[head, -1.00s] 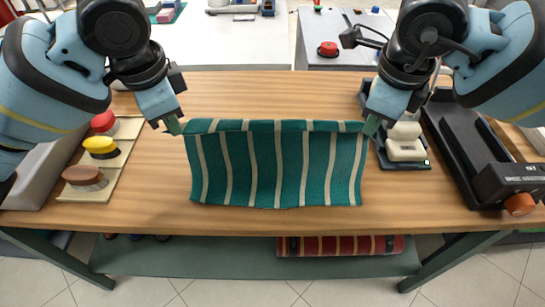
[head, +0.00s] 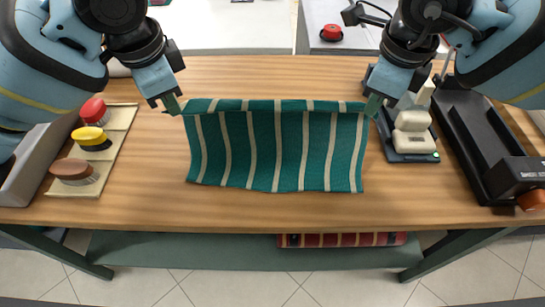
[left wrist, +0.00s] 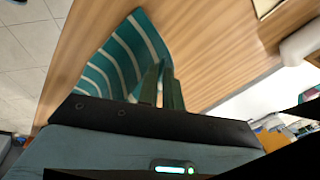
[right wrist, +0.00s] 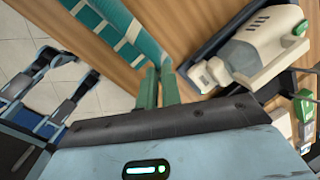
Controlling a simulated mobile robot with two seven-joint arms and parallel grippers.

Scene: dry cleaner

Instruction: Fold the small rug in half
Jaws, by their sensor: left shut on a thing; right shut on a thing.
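The small rug (head: 275,150) is teal with cream stripes. It spreads across the middle of the wooden table in the head view, its far edge raised and curled over between my grippers. My left gripper (head: 172,106) is shut on the rug's far left corner. My right gripper (head: 373,105) is shut on its far right corner. The rug also shows beside the fingers in the left wrist view (left wrist: 125,55) and in the right wrist view (right wrist: 125,32). The rug's underside is hidden.
On the left are a board with red (head: 93,111), yellow (head: 91,139) and brown (head: 75,171) knobbed brushes. A red striped rug (head: 340,240) lies on the shelf below. Table around the rug is clear.

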